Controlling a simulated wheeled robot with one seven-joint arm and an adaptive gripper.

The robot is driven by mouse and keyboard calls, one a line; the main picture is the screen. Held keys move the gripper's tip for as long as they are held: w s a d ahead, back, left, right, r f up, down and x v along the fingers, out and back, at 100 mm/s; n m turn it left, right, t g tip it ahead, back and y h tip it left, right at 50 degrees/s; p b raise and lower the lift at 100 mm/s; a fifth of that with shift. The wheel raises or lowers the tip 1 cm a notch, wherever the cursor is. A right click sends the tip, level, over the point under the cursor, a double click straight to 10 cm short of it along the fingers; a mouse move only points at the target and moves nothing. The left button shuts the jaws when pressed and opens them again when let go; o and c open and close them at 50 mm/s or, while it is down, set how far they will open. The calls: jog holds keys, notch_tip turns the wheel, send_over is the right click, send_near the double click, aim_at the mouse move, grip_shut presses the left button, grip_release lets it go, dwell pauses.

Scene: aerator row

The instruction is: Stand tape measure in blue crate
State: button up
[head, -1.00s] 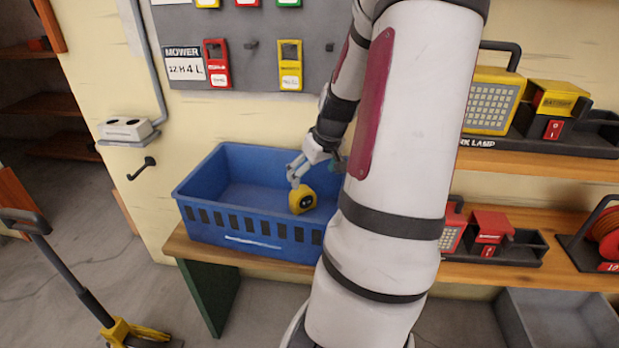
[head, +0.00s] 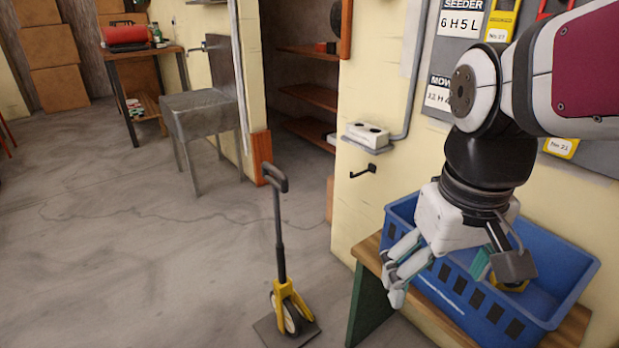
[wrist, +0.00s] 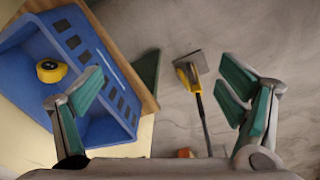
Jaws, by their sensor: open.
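The blue crate (head: 568,258) stands on the wooden bench at the lower right of the head view. It also shows at the left of the wrist view (wrist: 22,36). The yellow tape measure (wrist: 51,70) with a dark round face is inside the crate. In the head view only a yellow part of it (head: 519,287) shows behind my gripper. I cannot tell for sure whether it stands or lies. My gripper (head: 440,279) is open and empty above the crate's front edge, apart from the tape measure. Its spread fingers show in the wrist view (wrist: 160,88).
A yellow measuring wheel (head: 285,308) with an upright handle stands on the floor left of the bench (head: 372,250). A wall hook (head: 364,171) and a white box on a small shelf (head: 367,134) are left of the crate. The floor further left is open.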

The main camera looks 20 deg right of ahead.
jog(key=s+a+n, duration=0.1)
jog(key=s+a, duration=0.3)
jog(key=s, duration=0.5)
jog(key=shift+s+a+r+g+y, duration=0.15)
jog(key=shift+a+r+g+y, duration=0.15)
jog(key=shift+a+y, duration=0.1)
notch_tip(320, 180, up, 27)
jog(key=t+p, duration=0.3)
jog(key=p, duration=2.2)
jog(key=shift+d+r+t+p, duration=0.2)
jog(key=shift+d+t+p, duration=0.1)
jog(key=shift+t+p, duration=0.1)
